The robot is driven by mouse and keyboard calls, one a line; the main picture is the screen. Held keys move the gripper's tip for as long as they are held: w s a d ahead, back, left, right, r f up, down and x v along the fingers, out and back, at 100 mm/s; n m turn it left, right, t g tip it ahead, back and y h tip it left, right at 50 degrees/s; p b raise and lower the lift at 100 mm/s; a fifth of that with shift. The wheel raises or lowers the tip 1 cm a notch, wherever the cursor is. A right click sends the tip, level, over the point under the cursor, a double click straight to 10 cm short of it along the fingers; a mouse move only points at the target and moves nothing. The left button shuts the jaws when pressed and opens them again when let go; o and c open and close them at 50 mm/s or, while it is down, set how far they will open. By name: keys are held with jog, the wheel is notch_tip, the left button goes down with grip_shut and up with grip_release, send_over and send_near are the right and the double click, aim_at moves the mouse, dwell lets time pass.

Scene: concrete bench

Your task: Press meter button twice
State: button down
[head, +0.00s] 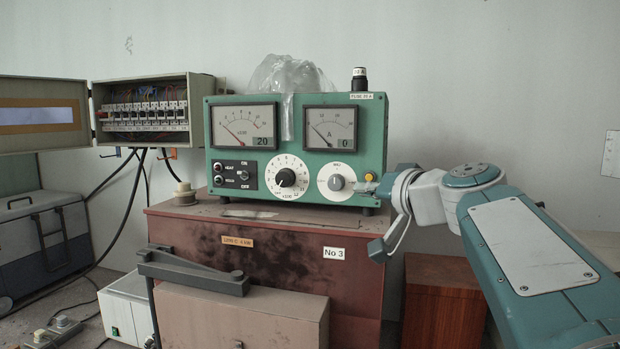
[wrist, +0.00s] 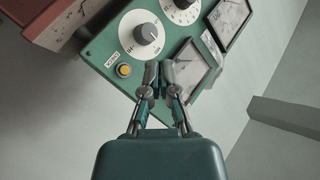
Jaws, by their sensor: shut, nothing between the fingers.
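The green meter box (head: 300,150) stands on a rusty brown cabinet, with two needle gauges and two white dials on its face. In the wrist view its panel (wrist: 100,50) is tilted, and a round yellow button (wrist: 124,70) shows beside the white dial with a grey knob (wrist: 148,33). My gripper (wrist: 158,75) is shut and empty, its tips right of the button in that view. In the head view my gripper (head: 369,187) is at the right end of the panel, beside the right dial, and largely covers the button area. Contact with the panel cannot be told.
An open breaker box (head: 145,78) with wires is on the wall at left. A clear plastic bag (head: 287,80) and a black-capped fuse holder (head: 359,80) are on the meter box. A grey metal bracket (head: 195,270) is in front.

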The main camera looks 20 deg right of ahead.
aim_at(358, 177)
jog(key=shift+w+d, duration=0.8)
jog(key=shift+w, duration=0.35)
jog(key=shift+w+d, duration=0.75)
jog(key=shift+w, duration=0.45)
jog(key=shift+w+d, duration=0.8)
jog(key=shift+w, duration=0.35)
jog(key=shift+w, duration=0.1)
jog(key=shift+w+d, duration=0.2)
jog(key=shift+d, duration=0.05)
jog(key=shift+w+d, duration=0.2)
jog(key=shift+w, duration=0.15)
jog(key=shift+s, duration=0.1)
jog(key=shift+s+a, duration=0.45)
jog(key=shift+s, duration=0.15)
jog(key=shift+s, duration=0.1)
jog(key=shift+s+a, duration=0.75)
jog(key=shift+s, duration=0.25)
jog(key=shift+s+a, duration=0.7)
jog(key=shift+s, duration=0.3)
